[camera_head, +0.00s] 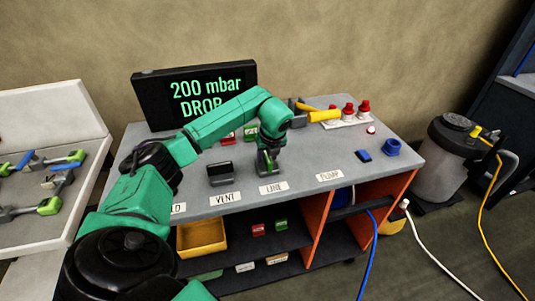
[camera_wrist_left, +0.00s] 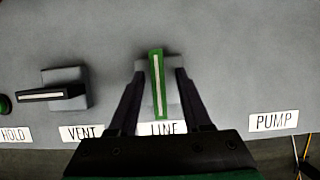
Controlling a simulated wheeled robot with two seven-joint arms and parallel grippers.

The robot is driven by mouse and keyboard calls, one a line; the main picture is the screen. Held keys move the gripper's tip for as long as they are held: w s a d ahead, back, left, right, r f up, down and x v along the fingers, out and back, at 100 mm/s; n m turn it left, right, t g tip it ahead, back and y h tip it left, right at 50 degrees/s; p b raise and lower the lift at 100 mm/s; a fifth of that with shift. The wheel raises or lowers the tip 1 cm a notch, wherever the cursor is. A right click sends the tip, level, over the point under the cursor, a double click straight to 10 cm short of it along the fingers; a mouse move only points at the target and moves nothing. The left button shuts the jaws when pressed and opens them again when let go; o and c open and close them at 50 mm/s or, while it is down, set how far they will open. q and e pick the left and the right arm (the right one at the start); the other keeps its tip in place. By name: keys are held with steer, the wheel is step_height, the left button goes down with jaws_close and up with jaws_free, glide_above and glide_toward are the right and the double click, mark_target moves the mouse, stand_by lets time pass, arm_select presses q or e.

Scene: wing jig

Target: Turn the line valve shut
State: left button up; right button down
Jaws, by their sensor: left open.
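The line valve is at the LINE label. In the left wrist view its green handle (camera_wrist_left: 158,85) with a white stripe lies up and down the picture, its lower end near the label (camera_wrist_left: 163,128). My left gripper (camera_wrist_left: 161,72) is open, with one finger on each side of the handle and a gap on both sides. In the head view the left gripper (camera_head: 267,165) points down at the bench just behind the LINE label (camera_head: 273,188), and largely hides the valve. My right gripper is not in view.
The vent valve (camera_wrist_left: 55,93) beside it has a dark handle lying crosswise. A display (camera_head: 190,85) reading "200 mbar" stands behind, partly covered by my arm. Red-capped fittings (camera_head: 348,112), a yellow-handled tool (camera_head: 324,116) and blue parts (camera_head: 392,148) are on the bench's right.

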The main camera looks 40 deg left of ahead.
arm_select(q)
steer(key=shift+s, duration=0.2)
steer(key=shift+w+f, duration=0.1)
jaws_close()
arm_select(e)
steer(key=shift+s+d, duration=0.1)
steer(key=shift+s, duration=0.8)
